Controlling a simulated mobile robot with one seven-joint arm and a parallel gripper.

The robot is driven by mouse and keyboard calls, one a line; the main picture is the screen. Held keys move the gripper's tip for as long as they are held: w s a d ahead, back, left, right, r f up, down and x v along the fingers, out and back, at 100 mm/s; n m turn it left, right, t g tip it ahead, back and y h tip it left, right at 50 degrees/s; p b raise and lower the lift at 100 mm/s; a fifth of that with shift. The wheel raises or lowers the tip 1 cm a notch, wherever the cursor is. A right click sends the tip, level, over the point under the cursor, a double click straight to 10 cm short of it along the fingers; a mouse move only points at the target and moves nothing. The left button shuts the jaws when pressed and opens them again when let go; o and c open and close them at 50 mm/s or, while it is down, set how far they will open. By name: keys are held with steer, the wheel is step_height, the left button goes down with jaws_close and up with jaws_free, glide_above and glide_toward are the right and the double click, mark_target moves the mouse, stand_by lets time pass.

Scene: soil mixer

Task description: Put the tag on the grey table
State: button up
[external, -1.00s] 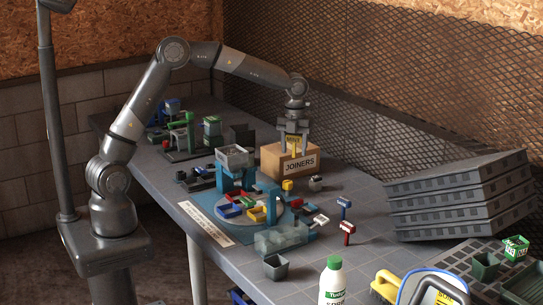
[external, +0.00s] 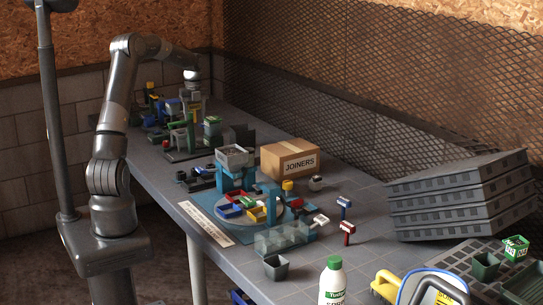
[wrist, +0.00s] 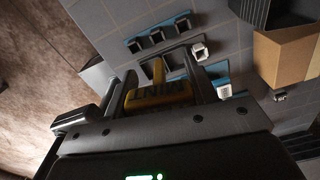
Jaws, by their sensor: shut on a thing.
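The yellow tag (wrist: 158,95) with dark lettering is between my gripper's fingers in the wrist view. My gripper (wrist: 160,82) is shut on it. In the external view my gripper (external: 191,98) is at the far end of the grey table (external: 365,210), above or beside the blue and green fixtures there. The tag is too small there to tell apart clearly from the fixtures. The table's grey tiled top (wrist: 210,22) shows beyond the fingers in the wrist view. I cannot tell how high the tag is above it.
The JOINERS box (external: 288,160) stands mid-table. The blue turntable fixture (external: 245,190) with coloured trays is in front of it. Green fixtures (external: 180,138) stand near my gripper. Stacked grey trays (external: 455,200) are at right. Bare tabletop lies behind the box, near the mesh.

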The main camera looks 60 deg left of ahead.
steer(key=s+a+n, duration=0.2)
steer(key=s+a, duration=0.6)
step_height(320, 180, down, 11)
steer(key=s+a+f, duration=0.1)
steer(key=a+f, duration=0.1)
steer(key=a, duration=0.1)
steer(key=s+a+f, duration=0.2)
steer(key=a, duration=0.2)
steer(key=s+a+f, duration=0.2)
steer(key=a+f, duration=0.1)
steer(key=a, duration=0.1)
steer(key=shift+f, duration=1.95)
steer(key=shift+f, duration=0.1)
steer(key=o, duration=0.9)
steer(key=shift+o, duration=0.2)
